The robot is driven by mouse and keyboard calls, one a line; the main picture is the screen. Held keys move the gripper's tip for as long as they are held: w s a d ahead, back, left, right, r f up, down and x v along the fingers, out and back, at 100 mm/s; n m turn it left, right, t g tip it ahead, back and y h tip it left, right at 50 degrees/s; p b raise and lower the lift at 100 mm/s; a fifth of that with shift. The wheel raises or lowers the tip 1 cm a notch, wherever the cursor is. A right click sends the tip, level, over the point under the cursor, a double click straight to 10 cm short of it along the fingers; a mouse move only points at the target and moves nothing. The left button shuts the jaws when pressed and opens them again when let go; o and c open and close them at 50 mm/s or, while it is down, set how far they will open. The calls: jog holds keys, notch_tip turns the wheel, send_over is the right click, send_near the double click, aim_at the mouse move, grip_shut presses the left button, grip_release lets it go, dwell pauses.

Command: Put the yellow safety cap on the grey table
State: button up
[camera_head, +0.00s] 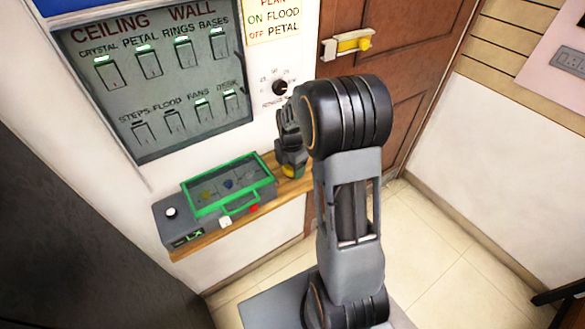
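My gripper (291,160) points down over the right end of a wooden shelf under the wall panel. A small yellow patch (289,171) shows at its fingertips; it may be the yellow safety cap, but it is mostly covered. I cannot tell whether the fingers are closed on it or only around it. A grey box (175,232) with a green-framed clear lid (229,183) sits on the shelf, left of my gripper. A dim yellowish shape (207,195) shows under the lid. I cannot make out a grey table for certain.
The wooden shelf (290,197) runs below a wall panel of labelled switches (150,65) and a round black knob (280,87). A brown door (420,60) with a yellow-and-white latch (348,43) stands to the right. Tiled floor (440,235) is clear at right.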

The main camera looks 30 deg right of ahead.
jog(key=c, duration=0.5)
jog(key=shift+c, duration=0.3)
jog(key=shift+r, duration=0.15)
jog(key=shift+r, duration=0.2)
notch_tip(320, 180, up, 2)
jog(key=shift+r, duration=0.1)
jog(key=s+a+r+b, duration=0.3)
jog(key=s+a+r, duration=0.3)
jog(key=s+r, duration=0.4)
jog(key=s, duration=0.2)
jog(key=shift+s, duration=0.35)
